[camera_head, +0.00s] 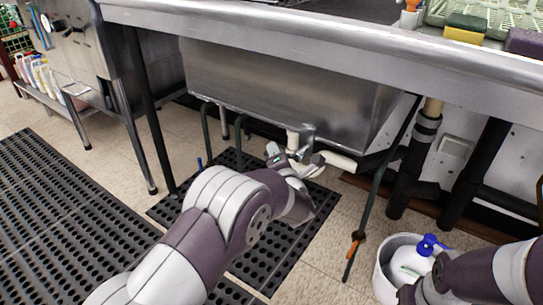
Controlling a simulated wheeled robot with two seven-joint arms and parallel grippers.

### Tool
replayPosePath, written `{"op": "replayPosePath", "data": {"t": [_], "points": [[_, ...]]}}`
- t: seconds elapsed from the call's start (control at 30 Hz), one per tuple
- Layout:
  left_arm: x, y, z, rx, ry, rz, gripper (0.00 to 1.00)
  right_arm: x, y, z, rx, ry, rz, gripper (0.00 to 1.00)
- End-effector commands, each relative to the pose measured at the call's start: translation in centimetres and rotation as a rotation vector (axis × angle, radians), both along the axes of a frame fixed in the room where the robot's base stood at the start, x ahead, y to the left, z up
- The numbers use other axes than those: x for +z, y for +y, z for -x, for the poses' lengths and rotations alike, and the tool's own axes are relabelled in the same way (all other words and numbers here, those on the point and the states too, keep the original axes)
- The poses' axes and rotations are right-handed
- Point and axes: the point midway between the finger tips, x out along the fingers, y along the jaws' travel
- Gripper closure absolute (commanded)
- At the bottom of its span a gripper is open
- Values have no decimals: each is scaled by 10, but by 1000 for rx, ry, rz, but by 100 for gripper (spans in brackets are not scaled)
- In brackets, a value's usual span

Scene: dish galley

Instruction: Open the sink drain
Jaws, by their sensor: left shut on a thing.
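The steel sink basin (280,88) hangs under the counter. Below its underside is the drain, with a metal valve fitting (308,129) and a pale pipe (338,161) running right. My left gripper (291,157) is under the basin at this drain fitting, shut on what seems to be the drain handle. The fingers and wrist hide most of the handle, so its angle cannot be told. My right arm comes in at the lower right, but its gripper is not in view.
A white bucket (383,268) holding a blue-topped bottle (427,246) stands at the lower right. A thin dark sink leg (378,190) and black pipes (412,165) stand right of the drain. Black perforated mats (60,215) cover part of the floor.

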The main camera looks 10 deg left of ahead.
Motion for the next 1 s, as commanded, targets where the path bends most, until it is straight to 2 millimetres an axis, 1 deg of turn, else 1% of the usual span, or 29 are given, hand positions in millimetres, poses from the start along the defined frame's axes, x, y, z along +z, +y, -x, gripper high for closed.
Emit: {"op": "replayPosePath", "data": {"t": [0.03, 0.1, 0.4, 0.7, 1.0], "points": [[0, -1, -1, 0, 16, 37, 100, 5, 0, 0, 0, 0, 0, 66], [-4, -2, -2, 0, 39, 99, 100, 9, 0, 0, 0, 0, 0, 66], [-21, -12, 1, 0, 137, 369, 100, 23, 0, 0, 0, 0, 0, 66], [-35, -26, 6, 1, 232, 636, 100, 31, 0, 0, 0, 0, 0, 66], [-43, -39, 11, 1, 312, 855, 100, 34, 0, 0, 0, 0, 0, 66]]}}
